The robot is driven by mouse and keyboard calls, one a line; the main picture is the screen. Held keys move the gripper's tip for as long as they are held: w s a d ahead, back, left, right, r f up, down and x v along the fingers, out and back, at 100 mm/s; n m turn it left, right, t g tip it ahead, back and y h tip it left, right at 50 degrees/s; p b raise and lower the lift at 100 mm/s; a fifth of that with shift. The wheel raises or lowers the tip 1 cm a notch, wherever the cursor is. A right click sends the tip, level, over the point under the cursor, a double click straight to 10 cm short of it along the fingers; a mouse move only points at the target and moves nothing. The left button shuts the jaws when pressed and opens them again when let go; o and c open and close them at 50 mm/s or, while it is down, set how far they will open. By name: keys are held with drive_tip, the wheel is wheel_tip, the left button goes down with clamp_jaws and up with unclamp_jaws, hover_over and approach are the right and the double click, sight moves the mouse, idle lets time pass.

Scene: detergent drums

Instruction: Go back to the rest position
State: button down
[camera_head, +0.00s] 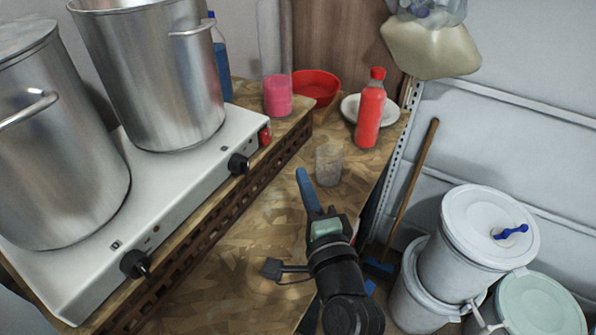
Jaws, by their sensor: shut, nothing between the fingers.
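My arm reaches in from the bottom, right of centre, in the head view. My gripper (306,184) is shut and empty, its blue fingers together and pointing away over the wooden worktop (262,222). A clear cup (328,164) stands just beyond and to the right of the fingertips, apart from them in the picture. I cannot tell the gripper's exact height above the worktop.
A hotplate (200,185) carries two steel pots (150,75) at left. A red bottle (370,112), white plate (352,108), red bowl (318,86) and pink-filled container (278,95) stand behind. White drums (482,240) and a broom (412,190) are at right.

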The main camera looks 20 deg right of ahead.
drive_tip(key=w+a+r+n+t+y, duration=0.15)
drive_tip(key=a+r+n, duration=0.3)
drive_tip(key=r, duration=0.65)
drive_tip(key=a+r+n+t+y, duration=0.1)
drive_tip(key=a+r+n+t, duration=0.25)
drive_tip(key=r+n, duration=0.45)
drive_tip(key=s+a+r+n+t, duration=0.1)
drive_tip(key=s+r, duration=0.3)
drive_tip(key=r, duration=0.4)
drive_tip(key=s+a+r+n+t, duration=0.2)
drive_tip(key=s+a+r+n, duration=0.2)
drive_tip(key=r, duration=0.4)
drive_tip(key=s+a+r+n+t, duration=0.1)
drive_tip(key=s+a+r+n, duration=0.1)
drive_tip(key=r, duration=0.6)
drive_tip(key=shift+s+a, duration=0.65)
drive_tip(key=shift+s, duration=0.6)
